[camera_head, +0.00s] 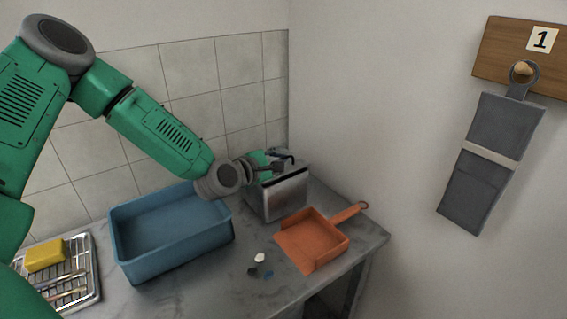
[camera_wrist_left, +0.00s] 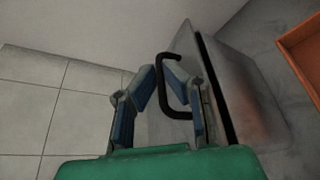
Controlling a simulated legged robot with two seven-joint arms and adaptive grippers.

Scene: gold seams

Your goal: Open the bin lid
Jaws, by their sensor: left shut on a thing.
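The bin (camera_head: 284,197) is a small grey metal box on the counter, near the back wall corner. Its lid (camera_wrist_left: 186,45) has a black bar handle (camera_wrist_left: 162,88), and a dark line runs between lid and body in the left wrist view. I cannot tell whether that line is a seam or a gap. My left gripper (camera_head: 279,165) is at the top of the bin. In the left wrist view its fingers (camera_wrist_left: 158,74) are closed around the handle. The gripper hides part of the lid in the head view. My right gripper is not in view.
A blue tub (camera_head: 165,260) stands left of the bin. An orange dustpan (camera_head: 310,245) lies in front of it to the right. Small scraps (camera_head: 260,258) lie between them. A yellow sponge (camera_head: 45,255) rests on a rack (camera_head: 92,290). A grey strap-like item (camera_head: 505,122) hangs on the right wall.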

